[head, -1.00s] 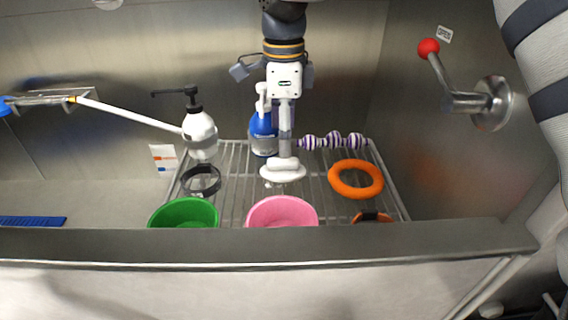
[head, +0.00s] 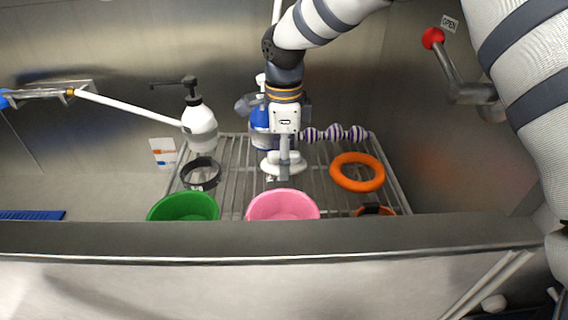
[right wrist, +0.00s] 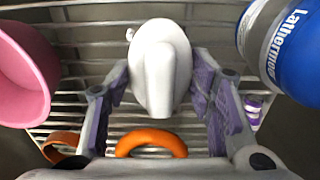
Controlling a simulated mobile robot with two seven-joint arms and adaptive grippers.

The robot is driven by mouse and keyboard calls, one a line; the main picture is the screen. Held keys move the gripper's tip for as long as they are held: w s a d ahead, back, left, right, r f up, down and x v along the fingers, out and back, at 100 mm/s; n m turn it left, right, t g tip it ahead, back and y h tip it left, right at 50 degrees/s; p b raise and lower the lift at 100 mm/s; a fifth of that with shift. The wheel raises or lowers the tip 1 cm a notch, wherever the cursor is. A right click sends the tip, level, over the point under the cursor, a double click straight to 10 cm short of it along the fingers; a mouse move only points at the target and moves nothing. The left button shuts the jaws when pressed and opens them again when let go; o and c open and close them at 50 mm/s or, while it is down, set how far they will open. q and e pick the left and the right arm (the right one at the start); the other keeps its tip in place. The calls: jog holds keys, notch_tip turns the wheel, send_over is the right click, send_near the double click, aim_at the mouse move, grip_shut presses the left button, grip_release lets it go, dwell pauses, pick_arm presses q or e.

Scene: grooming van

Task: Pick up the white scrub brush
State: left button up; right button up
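The white scrub brush (head: 271,168) lies on the wire rack (head: 232,178), behind the pink bowl (head: 283,205). My right gripper (head: 285,163) reaches down over it from above and hides part of it. In the right wrist view the brush (right wrist: 160,62) sits between the two purple-padded fingers of my right gripper (right wrist: 161,82). The fingers are apart, with a visible gap on each side of the brush. My left gripper is not in view.
A blue bottle (head: 259,129) stands close behind the gripper. A white pump bottle (head: 199,128), black ring (head: 201,173) and green bowl (head: 184,207) are to the left. An orange ring (head: 357,172) and striped purple toy (head: 334,132) are to the right. The tub's front edge (head: 280,240) runs across.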

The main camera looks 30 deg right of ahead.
jog(key=shift+c, duration=0.5)
jog(key=shift+r, duration=0.35)
notch_tip(320, 180, up, 3)
jog(key=shift+s+r, duration=0.15)
jog(key=shift+r, duration=0.05)
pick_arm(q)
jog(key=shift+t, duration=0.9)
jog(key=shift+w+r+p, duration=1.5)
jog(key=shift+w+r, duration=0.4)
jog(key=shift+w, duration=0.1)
pick_arm(e)
jog(key=s+a+r, duration=0.6)
jog(key=s+r, duration=0.2)
jog(key=s, duration=0.4)
jog(key=shift+s+r, duration=0.15)
jog(key=shift+r, duration=0.25)
